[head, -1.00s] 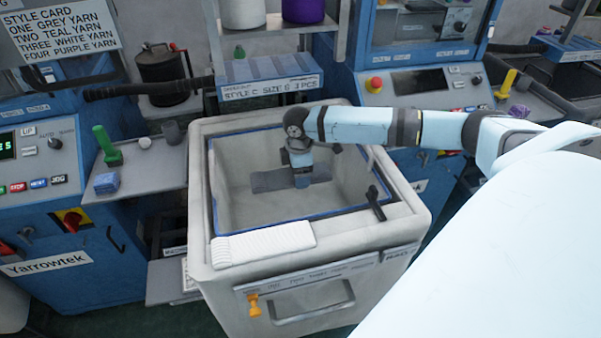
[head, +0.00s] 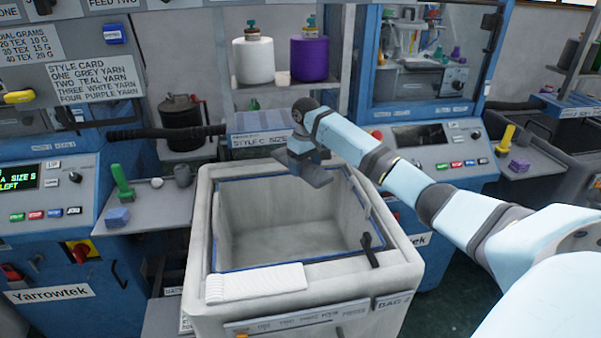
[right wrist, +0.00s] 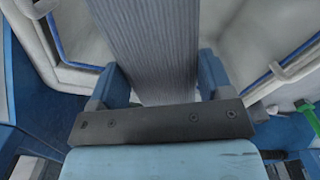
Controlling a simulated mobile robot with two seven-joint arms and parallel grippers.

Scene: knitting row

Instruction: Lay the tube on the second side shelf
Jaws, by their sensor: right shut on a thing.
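My right gripper (head: 303,157) is shut on a grey ribbed knit tube (head: 318,177), above the far part of the open bin. In the right wrist view the tube (right wrist: 155,45) sits between the two blue fingers and stretches away from the palm. One side shelf (head: 150,205), left of the bin, carries a green-handled tool, a blue block and small round pieces. Another side shelf (head: 545,178), at the right, carries a yellow-handled tool and a purple block. I cannot tell from the pictures which is called second. My left gripper is not in view.
The grey bin (head: 196,262) looks empty inside. A white ribbed knit piece (head: 255,282) lies on its front rim. A blue labelled box (head: 262,125) stands behind it, under a rack (head: 275,88) with white and purple yarn cones. Knitting machines stand on both sides.

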